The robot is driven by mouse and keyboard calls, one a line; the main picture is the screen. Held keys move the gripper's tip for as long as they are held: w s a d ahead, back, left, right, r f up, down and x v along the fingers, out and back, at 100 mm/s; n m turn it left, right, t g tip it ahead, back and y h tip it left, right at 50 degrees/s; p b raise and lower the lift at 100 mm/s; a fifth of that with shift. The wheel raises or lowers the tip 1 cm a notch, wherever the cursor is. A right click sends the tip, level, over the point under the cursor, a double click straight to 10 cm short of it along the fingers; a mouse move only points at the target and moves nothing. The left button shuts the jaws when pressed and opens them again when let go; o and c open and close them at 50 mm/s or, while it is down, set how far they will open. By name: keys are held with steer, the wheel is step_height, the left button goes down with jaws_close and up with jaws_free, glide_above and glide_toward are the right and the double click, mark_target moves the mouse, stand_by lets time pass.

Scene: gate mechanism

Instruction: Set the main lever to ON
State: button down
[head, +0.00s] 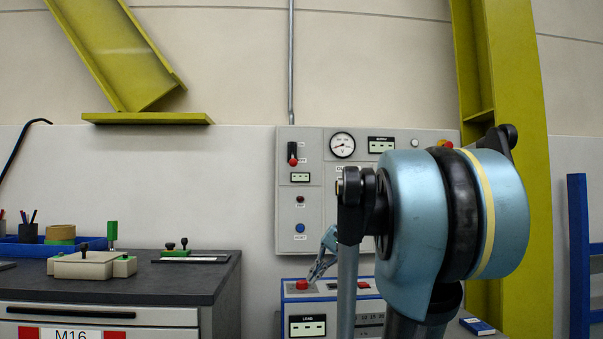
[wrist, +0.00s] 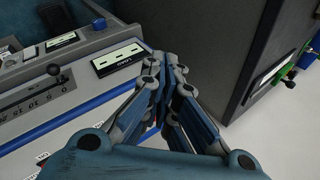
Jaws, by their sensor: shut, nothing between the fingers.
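A lever with a red knob (head: 293,161) is on the left part of the grey wall panel (head: 314,239). The knob is at the lower end of its dark handle; the small labels beside it are too small to read for certain. My gripper (head: 313,277) is below and right of the lever in the head view, low by the blue-and-white console, and apart from the lever. In the wrist view my gripper (wrist: 164,63) has its fingers together and empty, over the console's edge. My arm hides part of the panel.
The console (head: 295,315) has a red button (head: 302,284) and a display (wrist: 117,58). A dark-topped cabinet (head: 150,285) stands at left with boxes and tools. A yellow-green column (head: 525,150) stands at right. The wall before the lever looks clear.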

steer(key=w+d+r+m+t+y, duration=0.2)
steer(key=w+d+r+m+y, duration=0.15)
steer(key=w+r, duration=1.15)
steer(key=w+d+r+m+t+y, duration=0.2)
steer(key=w+d+r+y, duration=0.2)
steer(key=w+r, duration=1.05)
steer(key=a, duration=0.2)
steer(key=a+r, duration=0.1)
steer(key=a, duration=0.2)
steer(key=a+r, duration=0.1)
steer(key=a, duration=0.2)
steer(key=shift+s+a+r, duration=0.1)
steer(key=shift+s+a, duration=0.05)
steer(key=shift+s, duration=0.2)
steer(key=shift+s+a+r, duration=0.2)
steer(key=shift+s+r, duration=0.05)
steer(key=shift+s, duration=0.25)
steer(key=shift+s+a+r, duration=0.25)
steer(key=shift+s, duration=0.3)
steer(key=shift+s+a+r, duration=0.2)
steer(key=shift+s+r, duration=0.05)
steer(key=shift+s, duration=0.25)
steer(key=shift+s+a, duration=0.1)
steer(key=shift+a, duration=0.05)
steer(key=shift+r, duration=0.1)
